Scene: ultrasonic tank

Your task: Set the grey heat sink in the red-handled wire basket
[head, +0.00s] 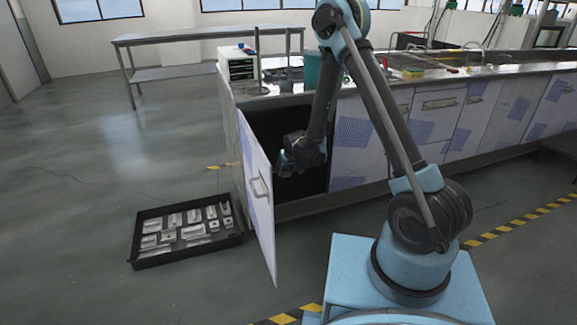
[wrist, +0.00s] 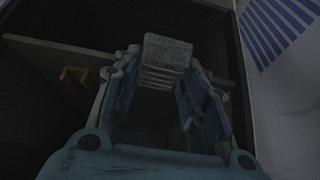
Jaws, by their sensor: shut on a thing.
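The grey heat sink (wrist: 167,48), a block with thin fins, sits between the fingertips of my gripper (wrist: 165,72) in the wrist view. My gripper is shut on it. In the head view my gripper (head: 287,163) is at the dark open cabinet (head: 290,125) under the counter, beside the open door; the heat sink cannot be made out there. I cannot make out the red-handled wire basket in either view.
The open cabinet door (head: 257,190) stands out to the left of my gripper. A black tray (head: 190,256) of several metal parts lies on the floor beyond it. A dim shelf edge (wrist: 60,50) and a brownish object (wrist: 76,76) show inside the cabinet.

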